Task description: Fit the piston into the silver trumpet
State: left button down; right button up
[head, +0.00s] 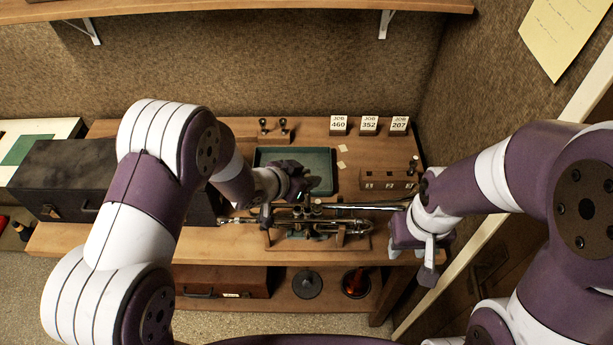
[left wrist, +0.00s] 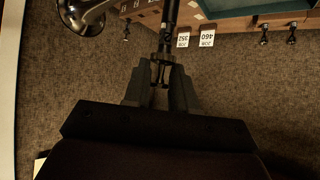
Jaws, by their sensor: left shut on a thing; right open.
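The silver trumpet (head: 350,207) lies lengthwise on a wooden cradle (head: 357,245) at the bench's front. Its bell end is hidden by my right arm in the head view; a flared bell (left wrist: 88,15) shows at top left in the left wrist view. My right gripper (head: 427,262) is open at the bench's right front, apart from the piston.
Behind the trumpet are a green tray (head: 262,157) and a numbered wooden block (head: 367,180) with a dark-topped piece at its right end. Job cards (head: 369,124) stand at the back. A large dark case (head: 75,175) fills the left. A shelf (head: 250,8) overhangs the bench.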

pick_arm(q)
jog(key=shift+f+b, duration=2.8)
jog(key=shift+f, duration=0.7)
jog(key=shift+r, duration=0.15)
jog(key=shift+r+p, duration=2.95)
jog(key=shift+r, duration=0.15)
jog(key=shift+f, duration=0.1)
jog(key=b, duration=0.4)
send_over(306, 207)
jog(key=shift+w+d+f, duration=0.1)
jog(key=shift+f, duration=1.1)
jog(key=shift+w+f, duration=0.1)
jog(key=shift+f, duration=1.1)
